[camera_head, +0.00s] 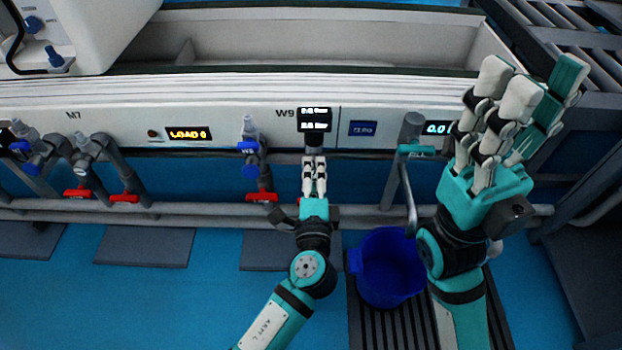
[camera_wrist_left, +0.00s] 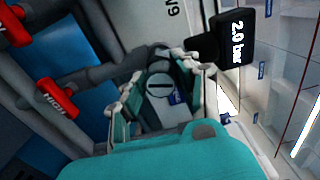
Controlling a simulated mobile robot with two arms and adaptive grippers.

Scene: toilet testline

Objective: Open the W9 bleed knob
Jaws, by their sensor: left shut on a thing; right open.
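The W9 bleed knob (camera_wrist_left: 159,88) shows in the left wrist view as a small grey round part with a dark slot, between the fingers of my left gripper (camera_wrist_left: 157,95). In the head view it is mostly hidden under the W9 gauge (camera_head: 314,120). The gauge reads 2.0 bar in the wrist view (camera_wrist_left: 238,42). My left gripper (camera_head: 314,165) reaches up to just below the gauge and is shut on the knob. My right gripper (camera_head: 515,110) is open and empty, raised in front of the panel at the right.
Pipes with a blue valve (camera_head: 249,148) and a red handle (camera_head: 262,197) stand left of my left gripper. A blue bucket (camera_head: 388,267) stands on a floor grate (camera_head: 375,325) under a grey pipe with a teal handle (camera_head: 416,150). A horizontal rail (camera_head: 180,210) runs below the panel.

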